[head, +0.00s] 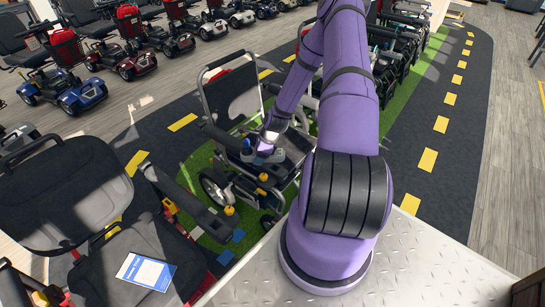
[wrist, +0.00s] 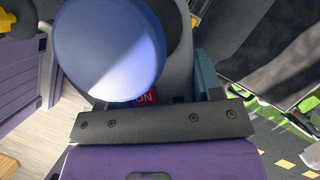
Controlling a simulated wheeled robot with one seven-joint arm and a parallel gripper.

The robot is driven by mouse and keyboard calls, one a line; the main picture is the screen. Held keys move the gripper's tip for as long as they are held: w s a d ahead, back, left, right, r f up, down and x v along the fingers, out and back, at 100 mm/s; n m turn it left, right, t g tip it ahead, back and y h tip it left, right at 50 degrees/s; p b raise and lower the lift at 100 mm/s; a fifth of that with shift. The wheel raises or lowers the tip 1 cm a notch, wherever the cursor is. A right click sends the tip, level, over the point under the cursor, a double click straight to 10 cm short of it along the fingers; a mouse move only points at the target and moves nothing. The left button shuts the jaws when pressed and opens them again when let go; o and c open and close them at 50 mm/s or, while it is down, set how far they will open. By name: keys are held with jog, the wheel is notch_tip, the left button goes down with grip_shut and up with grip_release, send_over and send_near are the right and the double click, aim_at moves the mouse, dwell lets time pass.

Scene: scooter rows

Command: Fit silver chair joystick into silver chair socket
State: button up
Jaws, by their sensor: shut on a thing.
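The silver-framed chair (head: 236,177) stands left of my arm in the head view, with its dark backrest upright. My gripper (head: 268,146) is low over the chair's seat and armrest area, small and partly hidden by my wrist. In the wrist view a joystick with a large round blue knob (wrist: 108,48) fills the upper left, close to the camera. My gripper is shut on this joystick; the knob and gripper bar hide most of the grip. A red label reading "ON" (wrist: 147,96) shows just below the knob. I cannot make out the chair's socket in either view.
A dark padded chair (head: 65,190) with a blue-and-white card (head: 146,270) on its seat stands at the lower left. Scooters (head: 70,90) line the upper left. More chairs (head: 395,45) stand behind my arm. Dark floor with yellow dashes (head: 427,160) is clear at right.

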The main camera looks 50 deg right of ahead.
aim_at(248, 154)
jog(key=w+a+r+n+g, duration=0.4)
jog(key=a+r+n, duration=0.1)
jog(key=a+n, duration=0.5)
jog(key=w+a+r+n+g, duration=0.35)
jog(key=a+r+n, duration=0.25)
jog(key=a+n, duration=0.45)
jog(key=s+d+f+m+t, duration=0.1)
jog(key=d+f+m+t, duration=0.1)
jog(key=d+m, duration=0.3)
jog(key=s+d+f+m+t, duration=0.2)
jog(key=d+f+m, duration=0.2)
jog(key=d+m, duration=0.1)
jog(key=s+d+f+m+t+y, duration=0.1)
jog(key=s+d+f+m+t, duration=0.1)
jog(key=d+m, duration=0.4)
jog(key=shift+s+d+f, duration=0.2)
jog(key=shift+d+f, duration=0.25)
jog(key=shift+f, duration=0.3)
jog(key=s+d+f+m+t+h, duration=0.1)
jog(key=s+d+m, duration=0.1)
jog(key=d+m, duration=0.1)
jog(key=s+d+f+m+h, duration=0.1)
jog(key=s+d+m, duration=0.2)
jog(key=m, duration=0.2)
jog(key=s+d+f+m+t+h, duration=0.1)
jog(key=s+d+m, duration=0.1)
jog(key=d+m, duration=0.1)
jog(key=shift+s+d+f+m+t+h, duration=0.15)
jog(key=shift+d+f+m+t+h, duration=0.2)
jog(key=shift+f+m, duration=0.1)
